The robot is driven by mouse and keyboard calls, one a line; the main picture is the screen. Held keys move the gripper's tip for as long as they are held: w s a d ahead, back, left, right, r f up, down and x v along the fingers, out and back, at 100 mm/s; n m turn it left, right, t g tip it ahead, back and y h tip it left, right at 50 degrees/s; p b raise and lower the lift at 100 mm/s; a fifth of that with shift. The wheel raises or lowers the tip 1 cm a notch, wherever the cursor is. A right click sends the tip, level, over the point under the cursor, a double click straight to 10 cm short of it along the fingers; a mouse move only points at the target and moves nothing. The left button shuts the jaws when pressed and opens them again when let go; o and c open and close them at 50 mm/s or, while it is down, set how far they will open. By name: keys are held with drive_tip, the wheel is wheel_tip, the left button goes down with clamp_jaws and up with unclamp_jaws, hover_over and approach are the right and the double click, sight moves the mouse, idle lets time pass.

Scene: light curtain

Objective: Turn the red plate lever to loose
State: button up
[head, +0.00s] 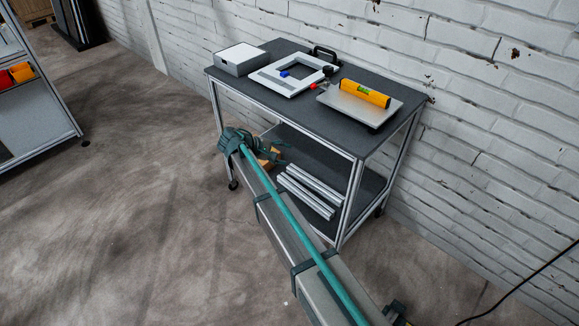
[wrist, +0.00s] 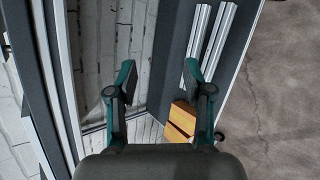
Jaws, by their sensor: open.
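A small red lever (head: 315,86) shows in the head view on the cart top, between the white square frame (head: 272,82) and the grey plate (head: 345,104). It is too small to tell which way it is turned. A blue lever (head: 284,74) sits on the white frame. My gripper (wrist: 158,76) is open and empty in the wrist view. It is at the cart's front side, below the top, facing the lower shelf and away from the red lever. The lever is not in the wrist view.
The cart's dark top (head: 398,88) has an overhanging front edge above my gripper. Metal profiles (head: 308,190) and wooden blocks (wrist: 181,121) lie on the lower shelf. A white-lidded grey box (head: 239,58) stands at the top's left. A brick wall (head: 480,80) runs behind.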

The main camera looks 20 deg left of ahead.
drive_tip(key=shift+m+g+y, duration=0.3)
drive_tip(key=shift+g, duration=0.2)
drive_tip(key=shift+s+d+f, duration=0.2)
drive_tip(key=shift+d+f, duration=0.4)
drive_tip(key=shift+f, duration=0.1)
drive_tip(key=shift+s+d+f, duration=0.25)
drive_tip(key=shift+d+f, duration=0.3)
drive_tip(key=shift+f, duration=0.2)
drive_tip(key=shift+s+d+f, duration=0.2)
drive_tip(key=shift+d+f, duration=0.4)
drive_tip(key=shift+f, duration=0.1)
